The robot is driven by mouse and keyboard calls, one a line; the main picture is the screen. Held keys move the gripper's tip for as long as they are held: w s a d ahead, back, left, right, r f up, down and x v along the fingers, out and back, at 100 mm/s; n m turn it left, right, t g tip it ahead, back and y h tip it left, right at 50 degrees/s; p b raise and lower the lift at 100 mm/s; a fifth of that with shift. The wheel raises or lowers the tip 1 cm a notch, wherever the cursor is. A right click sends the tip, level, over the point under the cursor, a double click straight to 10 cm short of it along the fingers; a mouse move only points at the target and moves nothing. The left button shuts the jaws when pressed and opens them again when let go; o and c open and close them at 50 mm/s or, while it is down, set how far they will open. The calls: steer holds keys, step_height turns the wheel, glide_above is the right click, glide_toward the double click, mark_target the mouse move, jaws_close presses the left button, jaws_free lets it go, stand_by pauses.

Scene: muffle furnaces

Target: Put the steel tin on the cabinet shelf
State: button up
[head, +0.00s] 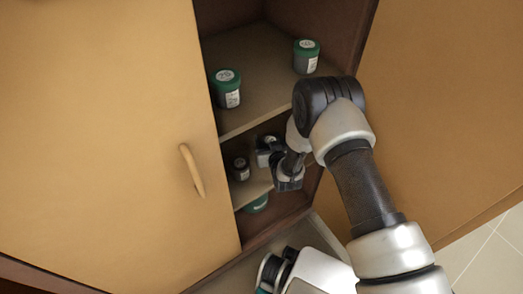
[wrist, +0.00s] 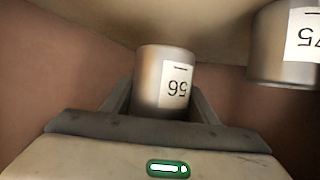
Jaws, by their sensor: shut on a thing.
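My gripper (wrist: 165,100) is shut on a grey metal tin (wrist: 150,80) with a white label. The tin sits between the two fingers in the wrist view, and its label number appears upside down. In the head view my gripper (head: 268,166) reaches into the open cabinet, at the level of the middle shelf (head: 254,186). The held tin cannot be made out clearly there. The upper cabinet shelf (head: 262,85) is above my gripper. Whether the held tin touches a shelf cannot be told.
A second grey tin (wrist: 268,60) is close to the right of the held one. A small dark jar (head: 240,168) stands on the middle shelf. Green-lidded jars (head: 226,88) (head: 306,57) stand on the upper shelf, another (head: 257,204) is lower. Cabinet doors (head: 100,130) (head: 440,110) flank the opening.

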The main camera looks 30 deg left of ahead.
step_height(320, 180, down, 5)
steer(key=shift+a+f+b, duration=0.1)
steer(key=shift+b, duration=0.65)
steer(key=o, duration=1.3)
steer(key=shift+f, duration=0.1)
steer(key=shift+s+r, duration=0.1)
steer(key=shift+r, duration=0.15)
steer(key=p+v, duration=0.3)
steer(key=v, duration=0.9)
steer(key=shift+f+p, duration=0.15)
steer(key=shift+p, duration=0.25)
